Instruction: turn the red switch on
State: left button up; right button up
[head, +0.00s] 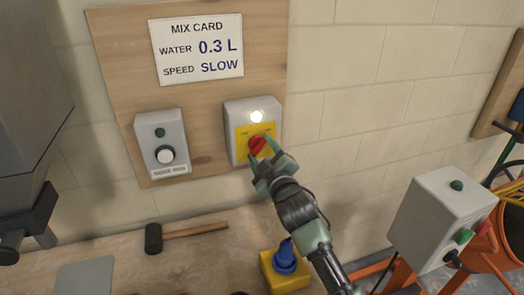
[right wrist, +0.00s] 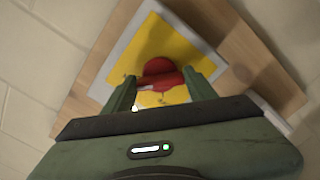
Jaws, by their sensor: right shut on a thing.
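The red switch (head: 257,145) is a red knob on a yellow plate (head: 243,133) on the front of a grey box (head: 233,113), mounted on a wooden wall board. A white lamp (head: 257,117) above the knob is bright. My right gripper (head: 265,155) reaches up from the lower right and is shut on the red knob. My left gripper is not in view.
A second grey box (head: 162,143) with a green lamp and a white dial is to the left. A mix card (head: 197,49) hangs above. A mallet (head: 185,236) and a yellow block with a blue knob (head: 285,268) are on the bench. A grey control box (head: 440,217) stands right.

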jog(key=shift+f+m, duration=0.25)
jog(key=shift+m, duration=0.15)
jog(key=o, duration=1.4)
jog(key=shift+c, duration=0.2)
jog(key=shift+r, duration=0.1)
jog(key=shift+s, duration=0.1)
jog(key=b+v, duration=0.1)
jog(key=v, duration=0.6)
jog(key=shift+s+d+b, duration=0.15)
jog(key=shift+s+b, duration=0.15)
jog(key=shift+s, duration=0.05)
